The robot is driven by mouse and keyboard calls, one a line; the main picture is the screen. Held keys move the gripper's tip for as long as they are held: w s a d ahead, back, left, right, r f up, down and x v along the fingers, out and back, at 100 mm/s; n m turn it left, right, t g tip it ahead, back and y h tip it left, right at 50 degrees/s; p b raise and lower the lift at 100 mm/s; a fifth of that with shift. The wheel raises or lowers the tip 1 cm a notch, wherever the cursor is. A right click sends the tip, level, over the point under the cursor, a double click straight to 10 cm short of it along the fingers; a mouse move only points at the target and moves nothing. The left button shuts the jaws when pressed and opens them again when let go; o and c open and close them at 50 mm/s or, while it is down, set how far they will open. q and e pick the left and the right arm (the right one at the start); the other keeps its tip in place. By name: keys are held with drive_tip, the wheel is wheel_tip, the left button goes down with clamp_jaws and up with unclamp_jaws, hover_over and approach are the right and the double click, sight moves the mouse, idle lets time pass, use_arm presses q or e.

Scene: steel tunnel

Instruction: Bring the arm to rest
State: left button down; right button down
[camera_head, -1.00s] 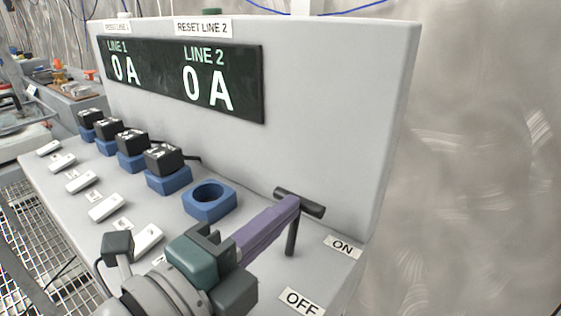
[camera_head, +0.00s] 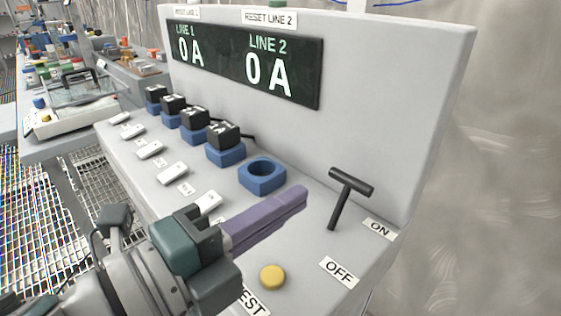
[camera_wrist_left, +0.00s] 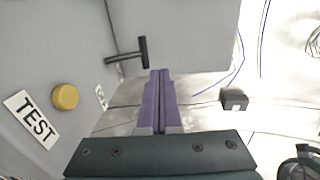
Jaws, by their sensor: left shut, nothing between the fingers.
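My left gripper (camera_head: 300,196) reaches in from the lower left of the head view, its purple fingers shut together with nothing between them. It is above the grey panel's sloping front, apart from the black T-shaped handle (camera_head: 350,184), which stands to its right by the ON and OFF labels. In the left wrist view the closed fingers (camera_wrist_left: 159,73) point toward the same T-shaped handle (camera_wrist_left: 130,55), with a visible gap.
The grey panel (camera_head: 400,90) carries a display reading 0 A twice, several black plugs in blue sockets, an empty blue socket (camera_head: 262,176), white switches and a yellow button (camera_head: 272,277) near TEST. A cluttered bench (camera_head: 75,90) stands at the left.

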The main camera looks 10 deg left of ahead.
use_arm(q)
drive_tip(key=s+a+r+n+g+y+p, duration=0.1)
drive_tip(key=s+a+r+n+y+p, duration=0.15)
drive_tip(key=a+n+y+p, duration=0.35)
drive_tip(key=s+a+r+n+g+y+p, duration=0.1)
drive_tip(key=s+a+r+n+y+p, duration=0.2)
drive_tip(key=a+n, duration=0.6)
drive_tip(key=s+d+r+n+g+y+p, duration=0.1)
drive_tip(key=s+r+n+g+p, duration=0.1)
drive_tip(key=s+n+g+p, duration=0.35)
drive_tip(key=s+d+r+n+g+p, duration=0.1)
drive_tip(key=s+r+n+g+p, duration=0.15)
drive_tip(key=s, duration=0.55)
wheel_tip(320, 180, up, 35)
drive_tip(key=p, duration=3.4)
drive_tip(key=shift+w+a+p, duration=0.25)
drive_tip(key=shift+a+p, duration=0.05)
drive_tip(key=shift+p, duration=0.1)
